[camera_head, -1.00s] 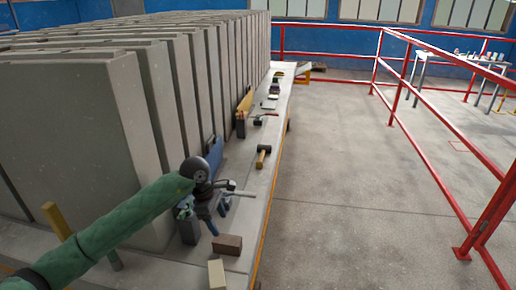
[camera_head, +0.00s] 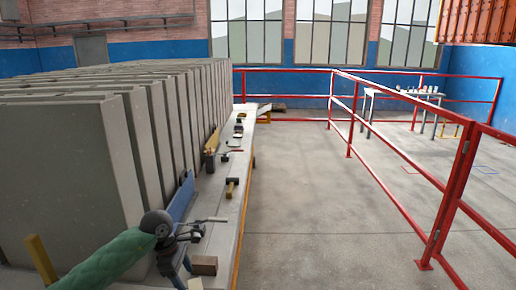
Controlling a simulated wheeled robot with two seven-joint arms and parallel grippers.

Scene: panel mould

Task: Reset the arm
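My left arm, in a green sleeve, comes in from the lower left. My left gripper (camera_head: 177,258) is at its end, low over the ledge in front of the grey panels; whether its fingers are open or shut is too small to tell. A blue flat tool (camera_head: 183,197) leans against the panels just behind it. My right arm and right gripper are not in view. The row of upright grey panels (camera_head: 68,165) of the mould fills the left side.
On the ledge (camera_head: 222,222) lie a brown block (camera_head: 204,265), a pale block (camera_head: 195,284), a mallet (camera_head: 231,186) and several small tools farther back. A yellow bar (camera_head: 41,260) stands by the arm. Red railings (camera_head: 455,190) border the open concrete floor (camera_head: 305,205).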

